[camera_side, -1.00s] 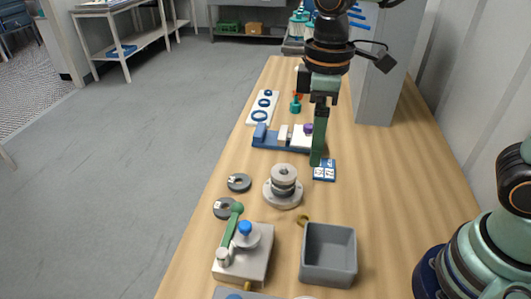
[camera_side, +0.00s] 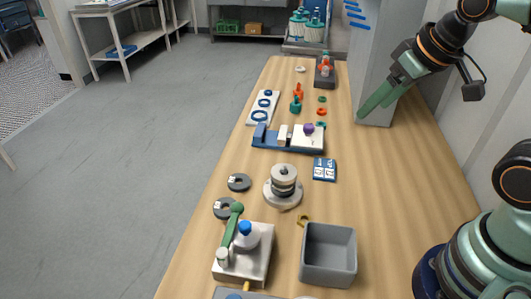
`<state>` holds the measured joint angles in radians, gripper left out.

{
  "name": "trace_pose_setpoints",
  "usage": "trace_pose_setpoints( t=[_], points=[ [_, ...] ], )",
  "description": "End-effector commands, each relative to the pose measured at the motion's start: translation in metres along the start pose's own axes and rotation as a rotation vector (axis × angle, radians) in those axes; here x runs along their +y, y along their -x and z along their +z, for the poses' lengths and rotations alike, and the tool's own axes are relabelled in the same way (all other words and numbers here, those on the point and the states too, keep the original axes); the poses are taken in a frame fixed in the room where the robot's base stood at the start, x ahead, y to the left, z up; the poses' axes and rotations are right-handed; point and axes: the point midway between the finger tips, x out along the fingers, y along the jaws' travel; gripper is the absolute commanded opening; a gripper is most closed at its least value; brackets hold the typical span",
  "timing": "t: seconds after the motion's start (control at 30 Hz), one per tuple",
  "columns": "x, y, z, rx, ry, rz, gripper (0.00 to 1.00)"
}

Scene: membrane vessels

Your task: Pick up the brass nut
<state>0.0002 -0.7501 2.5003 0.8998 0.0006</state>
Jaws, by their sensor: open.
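A small brass nut (camera_side: 304,220) lies on the wooden table, at the back left corner of the grey bin. Its lower part is close to the bin's rim, and I cannot tell if they touch. My gripper (camera_side: 366,113) is open and empty, with its green fingers pointing down and left. It is at the right side of the table in the picture, in front of the grey cabinet and far from the nut.
The grey bin (camera_side: 328,255) stands at the front. A stacked round metal part (camera_side: 283,183), a blue-and-white card (camera_side: 324,169) and a lever fixture (camera_side: 243,255) are nearby. A blue fixture (camera_side: 290,140) stands further back. The table's right side is clear.

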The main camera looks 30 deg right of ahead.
Motion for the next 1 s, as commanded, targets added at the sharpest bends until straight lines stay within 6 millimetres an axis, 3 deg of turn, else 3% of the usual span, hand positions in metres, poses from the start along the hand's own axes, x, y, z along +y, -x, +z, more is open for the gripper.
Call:
trace_pose_setpoints(
  t=[0.4,0.53,0.77,1.0],
  points=[
    [0.0,0.0,0.0,-0.002,0.004,-0.001,0.74],
    [-0.008,-0.007,-0.001,-0.034,0.08,-0.013,0.74],
    [-0.046,-0.043,0.001,-0.183,0.479,-0.091,0.74],
    [-0.093,-0.09,0.017,-0.331,0.95,-0.213,0.74]
  ],
)
